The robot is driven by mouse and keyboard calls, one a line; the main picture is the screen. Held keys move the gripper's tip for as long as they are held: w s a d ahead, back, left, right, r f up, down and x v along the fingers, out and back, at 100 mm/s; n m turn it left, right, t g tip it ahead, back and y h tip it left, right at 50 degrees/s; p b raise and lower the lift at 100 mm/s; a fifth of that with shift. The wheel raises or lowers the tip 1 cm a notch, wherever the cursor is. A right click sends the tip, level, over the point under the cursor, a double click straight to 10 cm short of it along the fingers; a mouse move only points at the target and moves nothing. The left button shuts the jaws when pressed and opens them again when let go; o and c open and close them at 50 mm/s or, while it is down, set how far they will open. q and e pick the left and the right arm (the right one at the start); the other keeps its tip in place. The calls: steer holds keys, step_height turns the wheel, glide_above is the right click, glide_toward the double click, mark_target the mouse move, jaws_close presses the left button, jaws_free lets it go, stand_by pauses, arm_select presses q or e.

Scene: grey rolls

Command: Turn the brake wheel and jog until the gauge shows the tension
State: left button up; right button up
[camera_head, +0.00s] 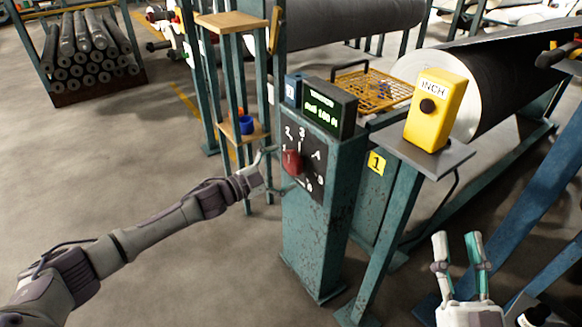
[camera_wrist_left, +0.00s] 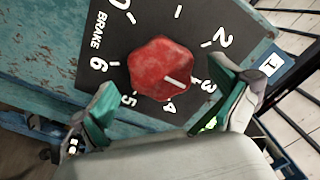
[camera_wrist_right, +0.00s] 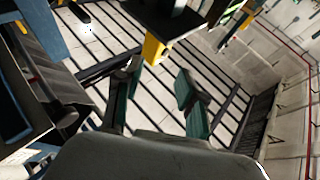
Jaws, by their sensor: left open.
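The red brake wheel (camera_head: 291,162) sits on a black dial on a teal post. In the left wrist view the wheel (camera_wrist_left: 160,62) has a white pointer mark directed roughly at the 3. My left gripper (camera_head: 270,172) is open at the wheel, with its fingers (camera_wrist_left: 168,100) apart near the wheel's lower sides; contact cannot be told. The tension gauge (camera_head: 322,112) tops the post, its green text too small to read surely. The yellow INCH box (camera_head: 436,108) with a black button (camera_head: 428,106) stands on a grey stand. My right gripper (camera_head: 460,250) is open and empty below it.
A large dark roll (camera_head: 505,85) lies behind the INCH box. A yellow mesh guard (camera_head: 370,92) is behind the gauge. A shelf stand (camera_head: 232,20) stands left of the post. A rack of grey rolls (camera_head: 90,60) is back left. The left floor is clear.

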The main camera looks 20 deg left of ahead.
arm_select(q)
steer(key=shift+x, duration=1.3)
arm_select(e)
steer(key=shift+s+r+t, duration=0.35)
steer(key=shift+r+t, duration=0.1)
steer(key=shift+r, duration=0.15)
steer(key=shift+s+r+t, duration=0.3)
steer(key=shift+r+t, duration=0.15)
steer(key=shift+r, duration=0.1)
arm_select(q)
steer(key=c, duration=1.2)
